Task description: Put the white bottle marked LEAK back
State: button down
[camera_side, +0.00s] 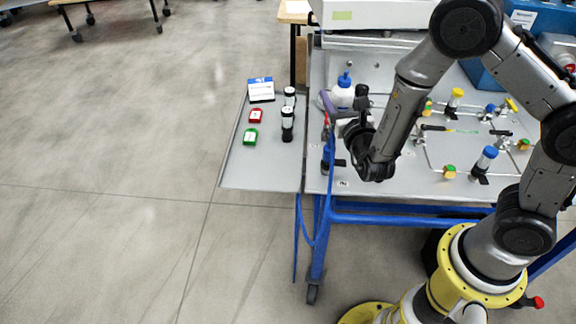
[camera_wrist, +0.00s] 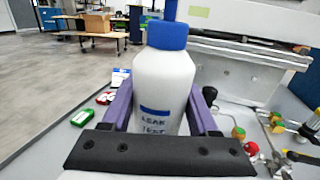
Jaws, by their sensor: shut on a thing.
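The white bottle (camera_wrist: 166,78) with a blue cap fills the middle of the wrist view, its printed label reading LEAK TEST. My gripper (camera_wrist: 162,108) has its two purple fingers on either side of the bottle and is shut on it. The bottle looks upright. In the side view the bottle (camera_side: 342,97) shows near the left end of the grey bench, beside a purple finger of my gripper (camera_side: 330,106). The arm partly hides that area. I cannot tell whether the bottle's base touches the bench.
Tubing with coloured valves (camera_side: 455,98) covers the bench's right side. A white machine (camera_side: 385,14) stands behind.

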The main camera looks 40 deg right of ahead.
jog(key=s+a+m+h, duration=0.1)
jog(key=s+a+f+m+g+h, duration=0.1)
jog(key=s+a, duration=0.1)
jog(key=shift+s+a+f+g+h, duration=0.15)
jog(key=shift+f+g+h, duration=0.05)
jog(key=shift+g+h, duration=0.1)
jog(key=s+a+f, duration=0.1)
jog(key=s+a, duration=0.1)
jog(key=a, duration=0.3)
jog(key=shift+n+y, duration=0.4)
jog(key=shift+y, duration=0.2)
jog(key=w+a+f, duration=0.1)
jog(key=w+f, duration=0.2)
jog(key=w, duration=0.1)
jog(key=w+a+f, duration=0.1)
jog(key=w+f, duration=0.2)
jog(key=w, duration=0.2)
jog(key=w+a+f, duration=0.1)
jog(key=w+f, duration=0.3)
jog(key=shift+w+a, duration=0.1)
jog(key=shift+w, duration=0.2)
jog(key=shift+f, duration=1.5)
jog(key=shift+f, duration=0.1)
jog(key=shift+c, duration=0.8)
grip_release()
